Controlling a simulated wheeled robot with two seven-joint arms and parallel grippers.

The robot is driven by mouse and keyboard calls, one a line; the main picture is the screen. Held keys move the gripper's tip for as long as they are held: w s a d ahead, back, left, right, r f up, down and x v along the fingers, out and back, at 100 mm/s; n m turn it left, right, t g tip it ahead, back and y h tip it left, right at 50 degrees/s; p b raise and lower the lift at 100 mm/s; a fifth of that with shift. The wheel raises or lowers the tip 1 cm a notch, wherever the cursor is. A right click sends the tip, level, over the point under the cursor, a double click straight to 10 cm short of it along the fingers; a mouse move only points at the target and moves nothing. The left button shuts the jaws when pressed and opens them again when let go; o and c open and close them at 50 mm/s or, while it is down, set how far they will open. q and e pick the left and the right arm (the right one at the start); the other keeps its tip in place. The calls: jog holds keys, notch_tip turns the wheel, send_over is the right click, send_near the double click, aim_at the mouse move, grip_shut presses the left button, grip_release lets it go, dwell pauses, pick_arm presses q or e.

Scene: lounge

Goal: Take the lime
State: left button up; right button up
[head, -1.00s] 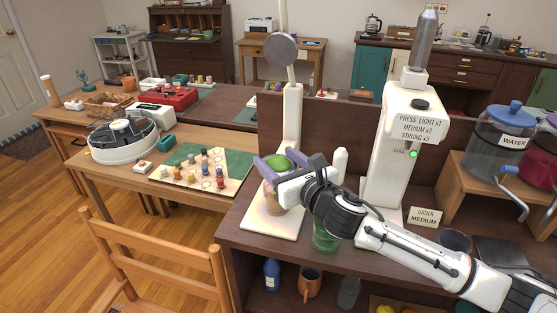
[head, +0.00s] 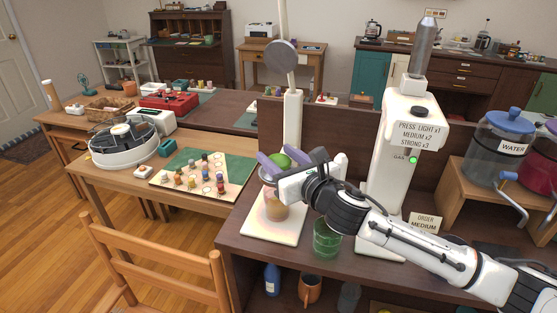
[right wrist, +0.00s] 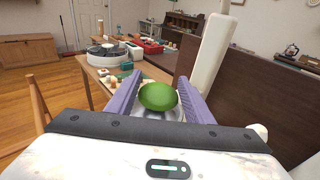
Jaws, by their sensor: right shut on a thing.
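The lime (head: 279,160) is a green oval fruit. My right gripper (head: 274,162), with purple fingers, is shut on it. In the right wrist view the lime (right wrist: 158,97) sits between the two purple fingers, over a pale, shiny round surface. In the head view the lime is just above the top of a press stand with a white base (head: 262,228) and an amber-brown vessel (head: 276,206). Whether the lime touches the stand cannot be told. My left gripper is not in view.
A green glass (head: 327,238) stands below my right forearm. A tall white dispenser (head: 392,150) with a sign stands to the right. The press lever with a grey disc (head: 281,52) rises behind the gripper. A board with small coloured pieces (head: 208,172) lies on the table to the left.

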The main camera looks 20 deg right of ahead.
jog(key=shift+r, duration=1.2)
